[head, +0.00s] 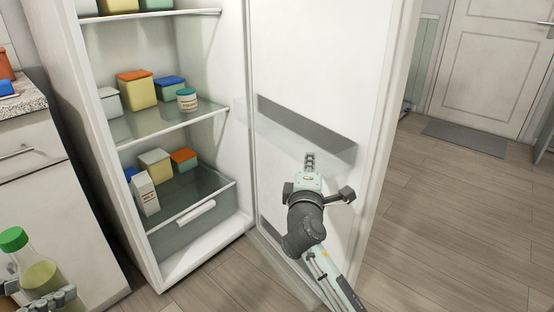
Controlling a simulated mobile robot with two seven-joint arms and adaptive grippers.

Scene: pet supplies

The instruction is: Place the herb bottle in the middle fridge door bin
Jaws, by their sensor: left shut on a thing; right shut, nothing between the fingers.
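The herb bottle (40,274), clear with yellow-green contents and a green cap, is upright at the bottom left. My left gripper (48,301) is shut on it; the bottle's lower part is cut off by the frame. The fridge door (330,60) stands open in the centre. A clear door bin (250,122) with a dark grey band (300,128) behind it is on its inner face; I see nothing in it. My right gripper (309,162) is shut and empty in front of the door, overlapping the bin's lower edge in the picture; contact cannot be told.
The open fridge has glass shelves (150,125) with several coloured containers (136,88), and a lower drawer (200,212) near a white carton (145,193). A cabinet (40,200) stands left. Another clear bin (275,262) is low on the door. Floor at right is clear.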

